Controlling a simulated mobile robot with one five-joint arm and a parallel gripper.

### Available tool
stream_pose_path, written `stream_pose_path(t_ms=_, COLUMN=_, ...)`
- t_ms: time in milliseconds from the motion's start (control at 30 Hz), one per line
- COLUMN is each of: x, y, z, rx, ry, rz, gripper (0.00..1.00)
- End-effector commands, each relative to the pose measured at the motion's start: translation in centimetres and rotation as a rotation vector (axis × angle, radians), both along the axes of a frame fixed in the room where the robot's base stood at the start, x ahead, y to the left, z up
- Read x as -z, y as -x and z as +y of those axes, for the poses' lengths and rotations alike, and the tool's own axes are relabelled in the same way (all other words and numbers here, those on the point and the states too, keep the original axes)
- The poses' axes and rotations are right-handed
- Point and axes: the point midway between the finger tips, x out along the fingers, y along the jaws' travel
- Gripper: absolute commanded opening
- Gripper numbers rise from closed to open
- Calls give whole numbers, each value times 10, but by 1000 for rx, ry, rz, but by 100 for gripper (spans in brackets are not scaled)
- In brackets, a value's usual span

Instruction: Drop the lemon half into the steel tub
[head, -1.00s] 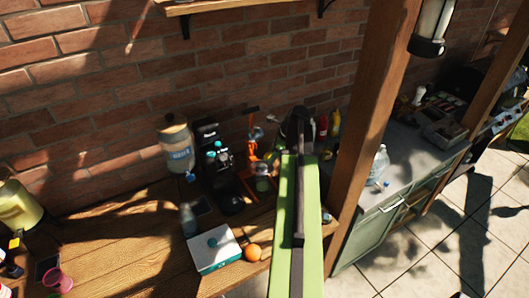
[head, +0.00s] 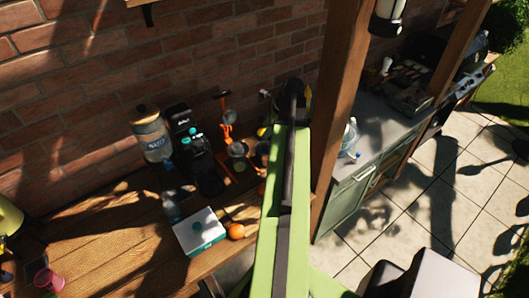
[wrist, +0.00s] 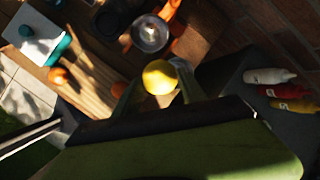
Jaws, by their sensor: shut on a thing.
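In the wrist view the yellow lemon half (wrist: 159,77) is held between the two fingers of my gripper (wrist: 160,88), which is shut on it. Beyond it is a round steel bowl (wrist: 150,35) with orange parts around it; it looks like part of the orange citrus press (head: 228,130) in the head view. The lemon half shows apart from this bowl in the picture; its height above the table is unclear. I cannot make out a separate steel tub with certainty. My green arm hides the gripper and lemon half in the head view.
A white and teal box (head: 200,232) and an orange (head: 236,231) are near the wooden table's front edge. A drink dispenser (head: 150,135) and black coffee machine (head: 195,155) stand behind. A wooden post (head: 338,110) rises right of my arm. Squeeze bottles (wrist: 285,90) lie right in the wrist view.

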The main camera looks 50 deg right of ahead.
Motion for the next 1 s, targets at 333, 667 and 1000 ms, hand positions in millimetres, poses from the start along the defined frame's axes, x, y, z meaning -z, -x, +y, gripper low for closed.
stream_pose_path(t_ms=333, x=0, y=0, z=0, rx=0, ry=0, rz=0, gripper=2)
stream_pose_path(t_ms=667, x=2, y=-9, z=-16, rx=-2, ry=1, rz=0, gripper=2)
stream_pose_path(t_ms=1000, x=57, y=-42, z=-81, rx=0, ry=0, rz=0, gripper=2)
